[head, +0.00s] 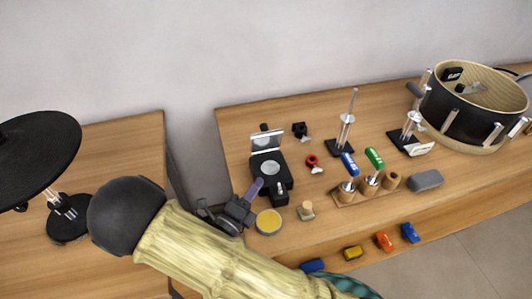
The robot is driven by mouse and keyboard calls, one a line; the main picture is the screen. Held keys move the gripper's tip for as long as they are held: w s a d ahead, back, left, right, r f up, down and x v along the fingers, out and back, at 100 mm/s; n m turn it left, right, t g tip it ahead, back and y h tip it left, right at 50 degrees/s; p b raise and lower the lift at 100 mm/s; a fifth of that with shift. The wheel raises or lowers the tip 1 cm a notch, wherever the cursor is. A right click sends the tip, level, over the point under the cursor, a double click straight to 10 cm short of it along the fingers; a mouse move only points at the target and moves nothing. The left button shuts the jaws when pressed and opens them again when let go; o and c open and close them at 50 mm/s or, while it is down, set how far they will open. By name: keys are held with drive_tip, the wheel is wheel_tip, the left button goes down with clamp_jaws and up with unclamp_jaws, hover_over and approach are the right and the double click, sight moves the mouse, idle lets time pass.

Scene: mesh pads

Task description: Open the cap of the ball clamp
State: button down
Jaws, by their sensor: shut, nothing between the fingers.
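The ball clamp appears to be the black device (283,190) near the left end of the right-hand table. It has a pale round seat in its body. Its cap (266,141), a bright framed plate, stands raised at the back end of the body, so the clamp looks open. My gripper (254,188) is at the clamp's left side, low beside its body, with purple-grey fingers pointing up and right. It is shut and empty. I cannot tell whether the fingertips touch the clamp. My forearm hides the table edge below.
A yellow-topped round tin (269,221) and a small wooden knob (306,210) lie close to my gripper. A small black part (300,130) and a red part (313,164) lie right of the clamp. A wooden holder (348,201), metal stands and a drum (462,123) are farther right.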

drive_tip(key=shift+a+n+t+y, duration=0.4)
drive_tip(key=shift+a+n, duration=0.1)
drive_tip(key=shift+a, duration=0.05)
drive_tip(key=p, duration=0.1)
approach(273, 136)
drive_tip(key=d, duration=0.2)
drive_tip(key=w+d, duration=0.1)
drive_tip(key=d, duration=0.1)
drive_tip(key=w, duration=0.2)
drive_tip(key=w+a, duration=0.1)
drive_tip(key=w, duration=0.1)
drive_tip(key=shift+r+p, duration=0.35)
drive_tip(key=shift+r, duration=0.05)
drive_tip(key=shift+r+p, duration=0.15)
drive_tip(key=shift+p, duration=0.15)
